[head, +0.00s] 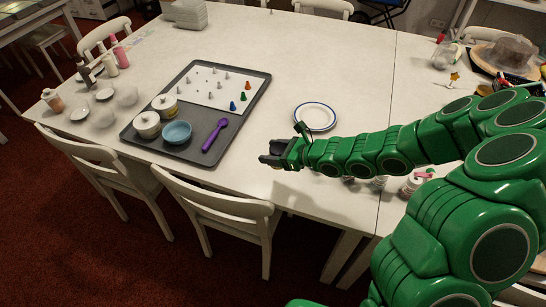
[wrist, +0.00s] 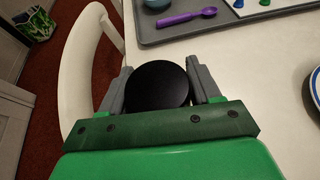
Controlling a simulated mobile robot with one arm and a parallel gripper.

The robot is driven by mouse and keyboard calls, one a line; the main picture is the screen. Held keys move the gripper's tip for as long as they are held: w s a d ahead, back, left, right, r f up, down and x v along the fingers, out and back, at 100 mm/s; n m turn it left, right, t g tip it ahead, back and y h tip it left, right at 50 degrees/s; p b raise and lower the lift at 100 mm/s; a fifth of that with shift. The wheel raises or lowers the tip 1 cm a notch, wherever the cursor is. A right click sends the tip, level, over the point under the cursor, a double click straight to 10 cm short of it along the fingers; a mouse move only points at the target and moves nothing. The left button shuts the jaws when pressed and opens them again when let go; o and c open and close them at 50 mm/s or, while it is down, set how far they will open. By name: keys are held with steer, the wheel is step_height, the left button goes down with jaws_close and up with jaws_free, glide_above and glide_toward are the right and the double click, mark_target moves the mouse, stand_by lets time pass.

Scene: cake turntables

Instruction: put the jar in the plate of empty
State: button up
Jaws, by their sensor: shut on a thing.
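The empty plate (head: 315,117) is white with a blue rim and lies on the table behind my gripper. Part of its rim shows at the right edge of the wrist view (wrist: 314,88). My gripper (head: 272,158) is over the table's front edge, to the left and in front of the plate. In the wrist view my gripper (wrist: 159,84) is shut on the jar (wrist: 158,86), seen as a round black top between the grey fingers. The jar's lower part is hidden there. In the head view only a small dark part of the jar (head: 277,146) shows.
A grey tray (head: 257,100) left of the plate holds a board with small game pieces, two lidded pots, a blue bowl (head: 177,132) and a purple spoon (head: 214,135). White chairs (head: 222,213) stand along the front edge. Several small containers stand under my arm.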

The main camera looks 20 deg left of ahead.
steer(key=shift+w+r, duration=0.3)
steer(key=shift+r, duration=0.05)
steer(key=w+d+r+m+t+h, duration=0.1)
steer(key=w+m+t, duration=0.1)
steer(key=w, duration=0.4)
steer(key=w+d+r+m+t, duration=0.2)
steer(key=w, duration=0.3)
steer(key=m+t+h, duration=0.3)
steer(key=m+t, duration=0.1)
glide_above(312, 115)
steer(key=shift+s+d+f, duration=0.1)
steer(key=shift+s+f, duration=0.05)
steer(key=shift+f, duration=2.05)
steer(key=shift+s+d+f, duration=0.1)
steer(key=shift+f, duration=2.1)
steer(key=shift+w+a+f, duration=0.1)
steer(key=shift+w+f, duration=0.05)
steer(key=shift+f, duration=1.55)
